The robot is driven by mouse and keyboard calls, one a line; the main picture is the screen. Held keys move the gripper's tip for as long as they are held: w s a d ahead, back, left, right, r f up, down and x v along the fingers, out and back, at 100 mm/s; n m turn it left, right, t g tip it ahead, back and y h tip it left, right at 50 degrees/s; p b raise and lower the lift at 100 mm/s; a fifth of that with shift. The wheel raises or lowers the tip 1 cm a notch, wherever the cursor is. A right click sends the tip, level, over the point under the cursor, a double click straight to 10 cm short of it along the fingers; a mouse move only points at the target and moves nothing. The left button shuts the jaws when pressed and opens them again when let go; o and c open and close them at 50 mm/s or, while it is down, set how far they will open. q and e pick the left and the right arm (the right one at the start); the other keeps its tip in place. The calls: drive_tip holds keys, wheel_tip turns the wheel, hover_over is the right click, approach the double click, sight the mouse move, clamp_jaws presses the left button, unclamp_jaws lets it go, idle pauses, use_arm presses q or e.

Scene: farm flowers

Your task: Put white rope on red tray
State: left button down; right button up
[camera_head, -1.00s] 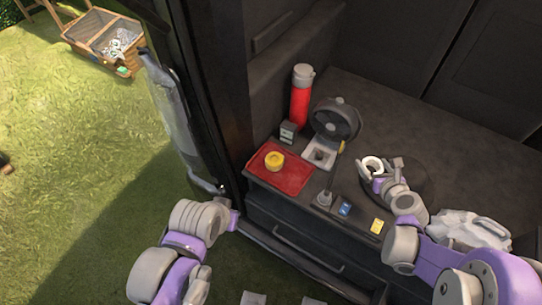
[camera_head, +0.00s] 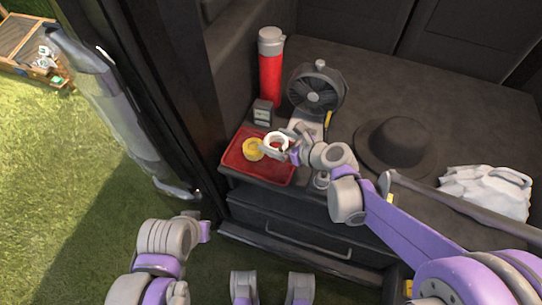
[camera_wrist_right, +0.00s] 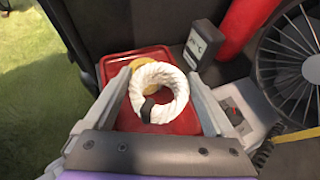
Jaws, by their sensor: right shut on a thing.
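The white rope (camera_head: 276,142) is a coiled ring with a dark band; it also shows in the right wrist view (camera_wrist_right: 158,90). My right gripper (camera_head: 278,150) is shut on it and holds it over the red tray (camera_head: 240,165). In the right wrist view the red tray (camera_wrist_right: 112,70) lies behind and below the rope. Whether the rope touches the tray I cannot tell. A yellow roll (camera_head: 253,149) sits on the tray, left of the rope. My left arm shows at the lower left; its gripper (camera_head: 203,228) is small and its fingers are unclear.
A red bottle (camera_head: 271,70), a black fan (camera_head: 317,90) and a small dark device (camera_head: 263,112) stand behind the tray. A black hat (camera_head: 400,145) and a white bag (camera_head: 487,190) lie to the right. The vehicle's dark side wall rises left of the tray.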

drive_tip(key=shift+w+f+b, duration=0.1)
drive_tip(key=shift+f+b, duration=0.65)
drive_tip(key=shift+f, duration=2.5)
drive_tip(key=shift+f, duration=0.1)
drive_tip(key=o, duration=1.3)
drive_tip(key=shift+d+r, duration=0.2)
drive_tip(key=shift+r, duration=0.1)
drive_tip(key=p+v, duration=0.2)
drive_tip(key=v, duration=1)
drive_tip(key=s+d+f+n+g+h, duration=0.1)
drive_tip(key=s+d+n+h, duration=0.3)
drive_tip(key=s+n, duration=0.4)
drive_tip(key=s+d+f+n+g+h, duration=0.1)
drive_tip(key=s+d+n+h, duration=0.4)
drive_tip(key=n, duration=1.3)
drive_tip(key=s+g, duration=0.1)
drive_tip(key=s, duration=0.3)
drive_tip(key=shift+d, duration=0.35)
